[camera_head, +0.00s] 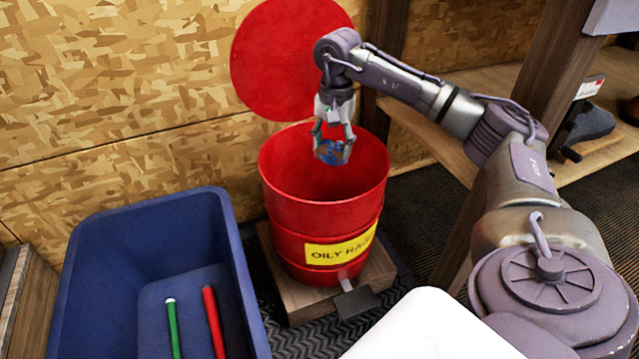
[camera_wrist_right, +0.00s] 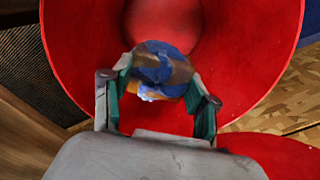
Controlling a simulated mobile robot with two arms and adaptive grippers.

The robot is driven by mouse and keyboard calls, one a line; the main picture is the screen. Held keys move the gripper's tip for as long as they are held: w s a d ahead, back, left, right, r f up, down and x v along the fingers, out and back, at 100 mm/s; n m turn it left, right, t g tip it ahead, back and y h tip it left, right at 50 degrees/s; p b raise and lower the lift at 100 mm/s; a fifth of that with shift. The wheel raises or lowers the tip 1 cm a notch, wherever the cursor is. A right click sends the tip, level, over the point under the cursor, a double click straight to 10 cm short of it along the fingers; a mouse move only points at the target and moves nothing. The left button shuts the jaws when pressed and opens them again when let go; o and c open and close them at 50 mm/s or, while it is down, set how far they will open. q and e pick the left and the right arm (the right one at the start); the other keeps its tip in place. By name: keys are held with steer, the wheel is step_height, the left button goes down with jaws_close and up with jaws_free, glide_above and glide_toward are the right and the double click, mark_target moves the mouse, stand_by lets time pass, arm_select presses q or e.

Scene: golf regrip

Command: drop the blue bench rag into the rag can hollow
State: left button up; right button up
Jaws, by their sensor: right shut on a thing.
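The blue bench rag (camera_head: 330,152) is a crumpled blue bundle with brown and orange patches. My right gripper (camera_head: 333,150) is shut on it and holds it over the open mouth of the red rag can (camera_head: 290,205). In the right wrist view the rag (camera_wrist_right: 160,72) sits between the two fingers of the right gripper (camera_wrist_right: 160,90), with the red inside of the can (camera_wrist_right: 85,60) behind it. The can stands upright with a yellow label. Its round red lid (camera_head: 285,60) is raised behind the mouth. My left gripper is not in view.
A blue bin (camera_head: 232,262) with a green stick (camera_head: 173,325) and a red stick (camera_head: 213,320) stands left of the can. The can rests on a wooden block (camera_head: 290,300) with a pedal. A wooden shelf (camera_head: 470,85) with shoes is at the right.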

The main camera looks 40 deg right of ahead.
steer(key=shift+f, duration=0.25)
steer(key=o, duration=1.1)
step_height(320, 180, up, 12)
steer(key=shift+s, duration=0.15)
